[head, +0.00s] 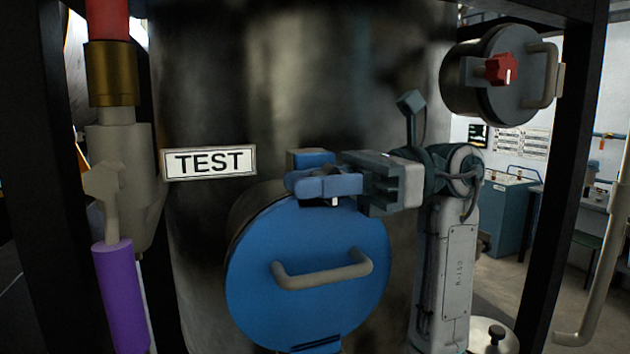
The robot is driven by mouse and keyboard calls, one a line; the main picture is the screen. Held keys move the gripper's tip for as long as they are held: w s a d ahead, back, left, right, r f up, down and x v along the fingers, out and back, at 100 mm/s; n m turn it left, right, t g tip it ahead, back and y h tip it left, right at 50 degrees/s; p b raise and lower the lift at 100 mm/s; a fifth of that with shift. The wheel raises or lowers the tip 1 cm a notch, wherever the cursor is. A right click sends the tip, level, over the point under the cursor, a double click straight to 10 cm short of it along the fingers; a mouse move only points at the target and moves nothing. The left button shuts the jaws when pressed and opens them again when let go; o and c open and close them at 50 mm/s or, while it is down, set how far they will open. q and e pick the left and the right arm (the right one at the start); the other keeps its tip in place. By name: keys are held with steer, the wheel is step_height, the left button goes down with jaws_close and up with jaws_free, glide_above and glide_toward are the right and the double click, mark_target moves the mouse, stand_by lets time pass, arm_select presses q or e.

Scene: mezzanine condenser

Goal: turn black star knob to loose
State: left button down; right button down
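The blue round hatch (250,285) with a grey bar handle (322,269) is on the dark tank. My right gripper (318,184) reaches in from the right at the hatch's top edge, in front of a blue lug (310,156). A small dark piece with a white mark (334,201) shows just under the fingers; it looks like part of the black star knob. The rest of the knob is hidden by the gripper. I cannot tell whether the fingers are closed on it. My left gripper is out of view.
A second, grey hatch (525,88) with a red star knob (501,69) is at the upper right. A TEST sign (209,162) is on the tank. A pipe with a purple sleeve (120,295) stands left. Dark frame posts flank both sides.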

steer(key=shift+f+h+b, duration=0.15)
steer(key=shift+h+b, duration=0.55)
steer(key=shift+b, duration=0.05)
steer(key=shift+f+t+h+b, duration=0.1)
steer(key=shift+t+h+b, duration=0.35)
steer(key=shift+h, duration=0.25)
steer(key=c, duration=1.2)
jaws_free()
steer(key=shift+c, duration=0.2)
